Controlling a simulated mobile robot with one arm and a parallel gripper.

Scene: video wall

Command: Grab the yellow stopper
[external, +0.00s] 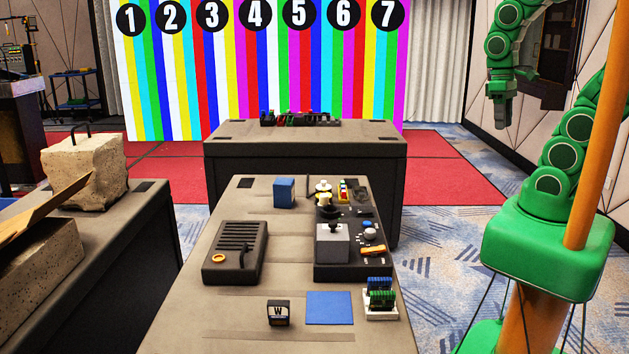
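Small yellow pieces sit at the back right of the front table (265,330). One yellow and white piece (323,189) stands beside the back end of a black device. Another yellow bit shows in a small multicoloured item (343,190) just right of it. Which one is the yellow stopper I cannot tell at this size. My gripper (502,115) hangs high at the upper right, pointing down, well apart from the table. No object shows in it, and its fingers are too small to tell open from shut.
A second table (300,150) stands behind; stone blocks (85,172) lie left.

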